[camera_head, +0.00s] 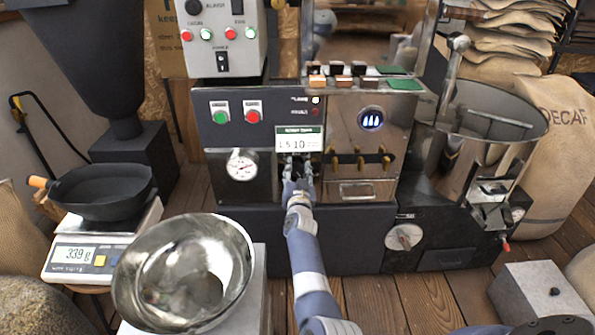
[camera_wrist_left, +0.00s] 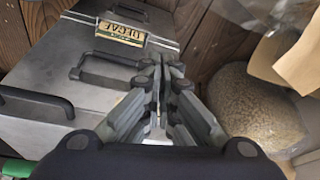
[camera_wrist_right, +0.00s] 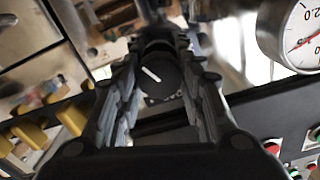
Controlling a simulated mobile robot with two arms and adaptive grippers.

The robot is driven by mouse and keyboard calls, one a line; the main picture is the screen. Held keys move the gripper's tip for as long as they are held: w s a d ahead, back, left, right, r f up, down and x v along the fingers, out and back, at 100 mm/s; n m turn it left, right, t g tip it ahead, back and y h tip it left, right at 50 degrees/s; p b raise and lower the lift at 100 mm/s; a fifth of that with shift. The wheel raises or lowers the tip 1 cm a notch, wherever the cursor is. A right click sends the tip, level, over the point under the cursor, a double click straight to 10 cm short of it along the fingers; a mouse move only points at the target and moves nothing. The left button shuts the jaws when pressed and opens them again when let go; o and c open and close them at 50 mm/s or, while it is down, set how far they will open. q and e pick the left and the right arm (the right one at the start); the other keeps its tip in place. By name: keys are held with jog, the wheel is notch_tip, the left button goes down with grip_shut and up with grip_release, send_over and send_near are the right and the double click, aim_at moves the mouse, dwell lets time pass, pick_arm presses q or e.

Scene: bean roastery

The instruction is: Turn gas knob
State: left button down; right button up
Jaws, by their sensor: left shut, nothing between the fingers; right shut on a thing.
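The gas knob (camera_wrist_right: 158,74) is a round black knob with a white pointer line, seen in the right wrist view between the fingers. My right gripper (camera_wrist_right: 156,60) is shut on it, one finger on each side. In the head view my right gripper (camera_head: 298,172) reaches the machine's front panel, just right of the round pressure gauge (camera_head: 241,166), and hides the knob there. My left gripper (camera_wrist_left: 160,72) is shut and empty in the left wrist view, above a metal surface with black handles (camera_wrist_left: 112,68).
The roaster front has brass levers (camera_head: 360,160) right of my right gripper and a silver dial (camera_head: 403,237) lower right. A shiny bowl (camera_head: 183,272), a scale (camera_head: 85,258) and a black pan (camera_head: 98,192) stand at the left. A metal drum (camera_head: 490,125) stands at the right.

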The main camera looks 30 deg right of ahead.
jog(key=shift+m, duration=0.3)
jog(key=m, duration=0.3)
jog(key=shift+d+m, duration=0.1)
jog(key=shift+m, duration=0.3)
jog(key=m, duration=0.5)
jog(key=shift+s+d+f, duration=0.1)
jog(key=shift+m, duration=0.4)
jog(key=o, duration=1)
jog(key=shift+o, duration=0.2)
